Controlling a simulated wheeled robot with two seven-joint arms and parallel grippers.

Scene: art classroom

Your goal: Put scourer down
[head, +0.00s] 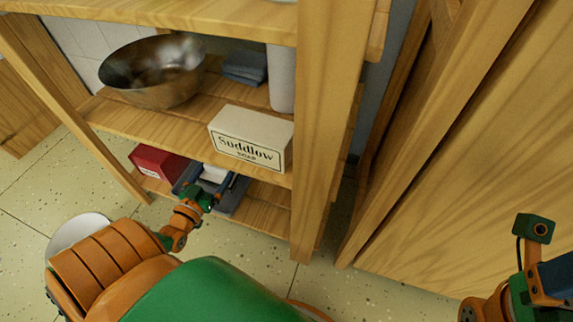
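My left gripper (212,180) reaches into the lowest shelf (265,211) of the wooden unit, under the middle shelf. Dark blue-grey parts show on both sides of it, and a small white thing (215,174) lies between them. I cannot tell whether this white thing is the scourer or whether the fingers touch it. The middle shelf's edge partly hides this spot. My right gripper (556,276) is only partly in view at the right edge. Its fingers are outside the picture.
A red box (158,163) stands left of my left gripper. The middle shelf (150,122) holds a metal bowl (153,72), a white soap box (250,137), a folded blue-grey cloth (244,67) and a white cylinder (281,78). A wooden upright (322,130) stands to the right.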

